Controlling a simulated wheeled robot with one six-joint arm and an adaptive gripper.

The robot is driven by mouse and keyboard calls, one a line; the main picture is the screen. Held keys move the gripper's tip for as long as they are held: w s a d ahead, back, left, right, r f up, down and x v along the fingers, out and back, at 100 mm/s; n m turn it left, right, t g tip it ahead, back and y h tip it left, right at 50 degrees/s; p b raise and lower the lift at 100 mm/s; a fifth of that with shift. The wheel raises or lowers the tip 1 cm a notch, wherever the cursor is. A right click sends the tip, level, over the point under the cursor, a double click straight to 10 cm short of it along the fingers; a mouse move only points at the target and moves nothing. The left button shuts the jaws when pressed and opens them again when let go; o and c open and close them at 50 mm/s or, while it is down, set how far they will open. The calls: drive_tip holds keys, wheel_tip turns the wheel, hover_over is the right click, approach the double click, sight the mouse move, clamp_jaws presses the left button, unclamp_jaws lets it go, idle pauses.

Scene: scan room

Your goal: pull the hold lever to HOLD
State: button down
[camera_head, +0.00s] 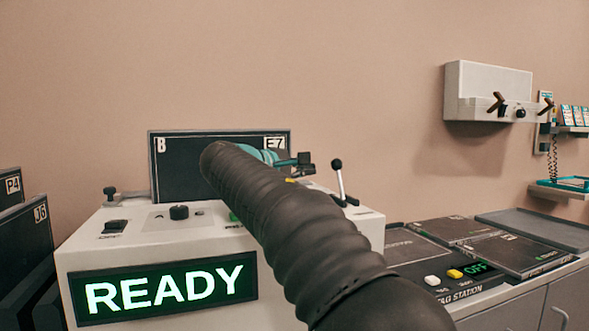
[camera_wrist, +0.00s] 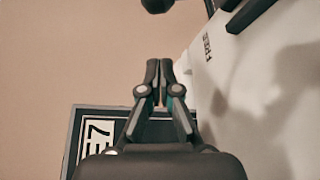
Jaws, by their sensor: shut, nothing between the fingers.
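The lever (camera_head: 338,182) has a pale shaft and a black ball knob and stands nearly upright, tilted slightly left, on the right part of the white console (camera_head: 352,218). Its black knob (camera_wrist: 157,4) shows at the top edge in the wrist view, beside a label (camera_wrist: 207,48) that seems to read FREE. I see no HOLD marking. My gripper (camera_head: 309,163) is shut and empty, a little left of the lever in the head view and apart from it. In the wrist view the gripper (camera_wrist: 160,66) has its fingertips together, below the knob. My arm hides part of the console.
A dark panel marked B and E7 (camera_head: 180,165) stands behind my arm. A READY display (camera_head: 165,288) is on the console front, with a black knob (camera_head: 179,212) above. The tag station (camera_head: 462,280) is at right. A wall box (camera_head: 490,85) hangs farther back.

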sight(340, 180)
drive_tip(key=x, duration=0.3)
drive_tip(key=shift+w+d, duration=0.1)
drive_tip(key=shift+d, duration=0.1)
drive_tip(key=shift+s+d+r, duration=0.15)
drive_tip(key=shift+s+d, duration=0.05)
drive_tip(key=shift+s, duration=0.25)
drive_tip(key=shift+s+d+r, duration=0.2)
drive_tip(key=shift+s+d, duration=0.05)
drive_tip(key=shift+s, duration=0.25)
drive_tip(key=shift+s+d+r, duration=0.25)
drive_tip(key=shift+s+d, duration=0.1)
drive_tip(key=shift+s, duration=0.4)
drive_tip(key=shift+s+d+b, duration=0.1)
drive_tip(key=shift+d+b, duration=0.05)
drive_tip(key=shift+b, duration=0.45)
